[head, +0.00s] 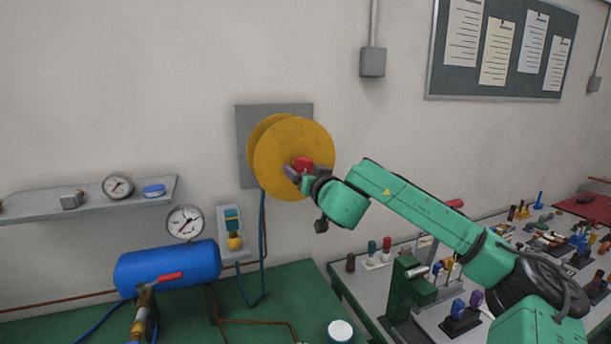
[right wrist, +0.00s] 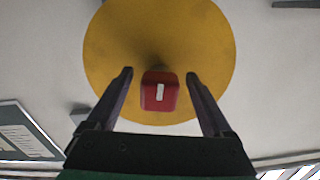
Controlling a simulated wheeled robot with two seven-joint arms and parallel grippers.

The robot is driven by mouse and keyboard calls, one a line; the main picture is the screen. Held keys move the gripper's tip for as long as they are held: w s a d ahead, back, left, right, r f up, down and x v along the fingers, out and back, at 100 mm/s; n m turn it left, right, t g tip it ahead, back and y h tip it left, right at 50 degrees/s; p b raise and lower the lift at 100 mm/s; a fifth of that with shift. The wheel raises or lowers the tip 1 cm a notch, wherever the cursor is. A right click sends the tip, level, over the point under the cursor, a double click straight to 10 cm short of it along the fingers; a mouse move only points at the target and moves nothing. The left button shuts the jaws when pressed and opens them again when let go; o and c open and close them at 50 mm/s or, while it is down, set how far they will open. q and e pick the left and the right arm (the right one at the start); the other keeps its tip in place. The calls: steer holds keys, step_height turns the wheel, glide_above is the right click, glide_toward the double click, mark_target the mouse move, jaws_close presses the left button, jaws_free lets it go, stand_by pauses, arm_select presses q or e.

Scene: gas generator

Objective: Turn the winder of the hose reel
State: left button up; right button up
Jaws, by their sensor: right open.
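The hose reel (head: 288,140) is a yellow double disc on a grey plate fixed to the wall, in the middle of the head view. Its winder (head: 303,163) is a red block on the front of the disc. In the right wrist view the winder (right wrist: 159,91) has a white mark and sits in front of the yellow disc (right wrist: 160,40). My right gripper (right wrist: 159,82) is open, with one finger on each side of the winder and a gap on both sides. In the head view the right gripper (head: 294,172) is at the winder, partly covering it. My left gripper is out of view.
A blue tank (head: 167,268) with a red-handled valve stands on the green bench (head: 275,285) below left. A wall shelf (head: 90,201) carries a gauge. A cluttered grey table (head: 355,285) lies under my right arm.

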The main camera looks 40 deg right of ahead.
steer(key=shift+s+f+b, duration=0.1)
steer(key=shift+s+b, duration=0.15)
steer(key=shift+b, duration=0.05)
steer(key=b+v, duration=0.8)
steer(key=v, duration=0.6)
steer(key=shift+a, duration=0.2)
steer(key=shift+d, duration=0.1)
